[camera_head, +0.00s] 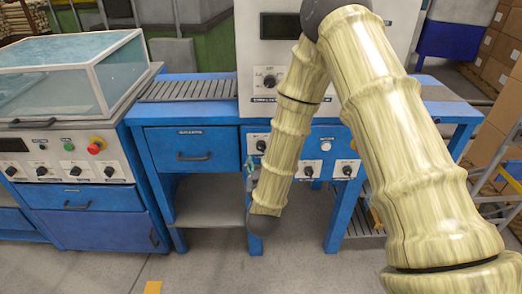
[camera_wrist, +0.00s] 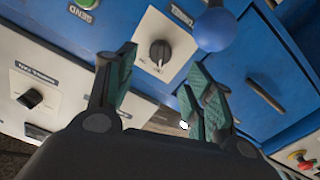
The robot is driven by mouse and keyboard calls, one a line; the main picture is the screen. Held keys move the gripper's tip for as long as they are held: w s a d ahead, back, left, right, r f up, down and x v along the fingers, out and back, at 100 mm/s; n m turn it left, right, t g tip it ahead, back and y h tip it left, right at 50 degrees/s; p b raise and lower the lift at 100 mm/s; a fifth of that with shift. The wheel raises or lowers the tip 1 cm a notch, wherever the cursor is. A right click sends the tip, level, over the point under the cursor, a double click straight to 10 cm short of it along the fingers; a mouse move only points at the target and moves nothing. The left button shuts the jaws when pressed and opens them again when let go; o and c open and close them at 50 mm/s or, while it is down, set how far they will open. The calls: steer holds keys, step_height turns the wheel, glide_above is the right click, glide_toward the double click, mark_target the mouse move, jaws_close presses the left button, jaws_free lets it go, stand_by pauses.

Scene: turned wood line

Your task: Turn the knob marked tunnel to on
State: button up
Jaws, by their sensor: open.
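The tunnel knob (camera_wrist: 160,52) is a dark round knob on a white plate. Its label, partly cut by the frame, reads TUNNEL in the wrist view, which sees the panel turned over. A pale mark on the knob points toward the bottom of that picture. In the head view the knob (camera_head: 262,146) is just left of my forearm. My gripper (camera_wrist: 160,88) is open and empty, its green-padded fingers spread with the knob beyond and between them. No contact with the knob shows. In the head view my gripper (camera_head: 252,178) is mostly hidden by my arm.
A blue ball (camera_wrist: 215,30) stands out beside the tunnel plate. Another knob (camera_wrist: 30,98) and a green SEND button (camera_wrist: 85,3) are nearby. A drawer (camera_head: 192,148) with a dark handle is left of the panel. A glass-covered machine (camera_head: 70,75) stands farther left.

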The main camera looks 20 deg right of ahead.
mark_target(261, 149)
steer(key=shift+x, duration=3.5)
steer(key=shift+f, duration=0.1)
steer(key=c, duration=1)
